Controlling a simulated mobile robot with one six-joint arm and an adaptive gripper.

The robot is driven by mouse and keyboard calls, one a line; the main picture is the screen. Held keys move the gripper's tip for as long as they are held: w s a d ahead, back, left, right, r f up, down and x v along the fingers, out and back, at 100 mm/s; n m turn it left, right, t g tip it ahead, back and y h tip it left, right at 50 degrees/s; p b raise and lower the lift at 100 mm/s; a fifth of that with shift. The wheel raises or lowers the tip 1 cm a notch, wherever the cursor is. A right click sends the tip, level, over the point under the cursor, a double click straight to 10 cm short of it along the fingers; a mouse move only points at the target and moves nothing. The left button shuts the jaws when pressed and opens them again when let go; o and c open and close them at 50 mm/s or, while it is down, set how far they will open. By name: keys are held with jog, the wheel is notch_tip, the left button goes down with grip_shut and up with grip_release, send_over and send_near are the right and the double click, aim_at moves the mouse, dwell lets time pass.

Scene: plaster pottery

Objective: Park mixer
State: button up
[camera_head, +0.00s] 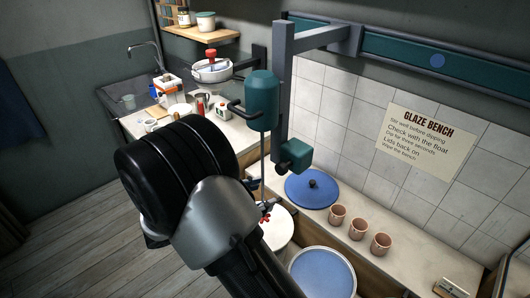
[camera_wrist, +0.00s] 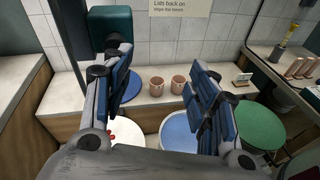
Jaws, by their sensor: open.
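The mixer (camera_head: 262,100) is a teal motor body with a dark side handle and a thin shaft reaching down. It hangs beside a grey upright arm (camera_head: 282,90) that comes off the teal wall rail (camera_head: 440,65). A teal block (camera_head: 293,155) sits at the arm's lower end; a teal block also shows in the wrist view (camera_wrist: 110,22), partly behind a finger. My gripper (camera_wrist: 160,90) is open and empty, its blue-padded fingers wide apart. In the head view my arm hides most of it and the shaft's lower end.
A blue lid (camera_head: 312,188) and three clay cups (camera_head: 359,229) stand on the bench. A blue-filled bucket (camera_head: 322,275) and a white bucket (camera_head: 276,228) stand before it. A green-topped bucket (camera_wrist: 258,124) is at the right in the wrist view. Floor at left is clear.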

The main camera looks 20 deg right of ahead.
aim_at(279, 171)
jog(key=w+a+f+n+t+h, duration=0.1)
jog(key=w+a+f+n+t, duration=0.3)
jog(key=b+x, duration=0.1)
jog(key=x, duration=1.6)
jog(key=shift+d+r, duration=0.1)
jog(key=shift+d, duration=0.05)
jog(key=shift+c, duration=0.5)
grip_shut()
